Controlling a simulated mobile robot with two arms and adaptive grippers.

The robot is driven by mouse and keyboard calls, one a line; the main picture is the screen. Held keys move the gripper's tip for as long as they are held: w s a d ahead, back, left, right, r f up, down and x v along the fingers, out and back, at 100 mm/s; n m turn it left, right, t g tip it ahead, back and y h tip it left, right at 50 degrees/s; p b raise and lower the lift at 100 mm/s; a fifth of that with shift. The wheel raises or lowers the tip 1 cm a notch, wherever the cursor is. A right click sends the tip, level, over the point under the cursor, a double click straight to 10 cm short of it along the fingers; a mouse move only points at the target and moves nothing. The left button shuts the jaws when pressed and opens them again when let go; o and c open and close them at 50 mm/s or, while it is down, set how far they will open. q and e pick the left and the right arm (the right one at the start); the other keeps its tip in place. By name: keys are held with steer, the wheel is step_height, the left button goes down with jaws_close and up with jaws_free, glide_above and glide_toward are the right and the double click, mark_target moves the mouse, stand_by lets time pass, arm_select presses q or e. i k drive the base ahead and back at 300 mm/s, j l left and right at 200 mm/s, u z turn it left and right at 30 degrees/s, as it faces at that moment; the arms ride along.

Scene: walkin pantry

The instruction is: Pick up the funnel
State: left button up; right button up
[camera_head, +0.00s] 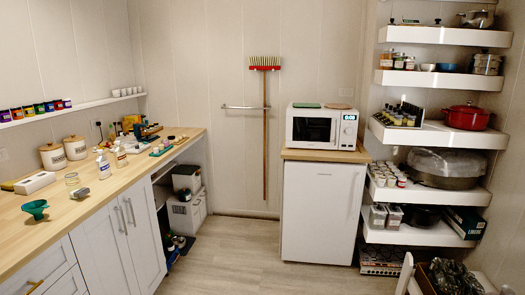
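A dark green funnel (36,208) lies on the wooden counter (95,200) at the left, near the counter's front edge. Its wide mouth and narrower part both show, and nothing covers it. Neither of my grippers can be made out in the head view, so nothing is seen touching the funnel.
Near the funnel stand a glass jar (73,183), a white spray bottle (103,165) and a white box (35,183). Two canisters (75,147) stand behind. A microwave (321,126) sits on a white fridge (320,210). The middle floor (235,255) is clear.

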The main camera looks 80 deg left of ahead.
mark_target(40, 212)
steer(key=j+u, duration=0.15)
steer(key=u, duration=1.75)
steer(key=i+j+u, duration=0.15)
steer(key=u, duration=0.35)
steer(key=i+u, duration=0.2)
steer(key=u, duration=0.3)
steer(key=i+u, duration=0.2)
steer(key=u, duration=0.3)
steer(key=i+l+u, duration=0.1)
steer(key=u, duration=0.4)
steer(key=i+l, duration=0.05)
steer(key=i, duration=0.05)
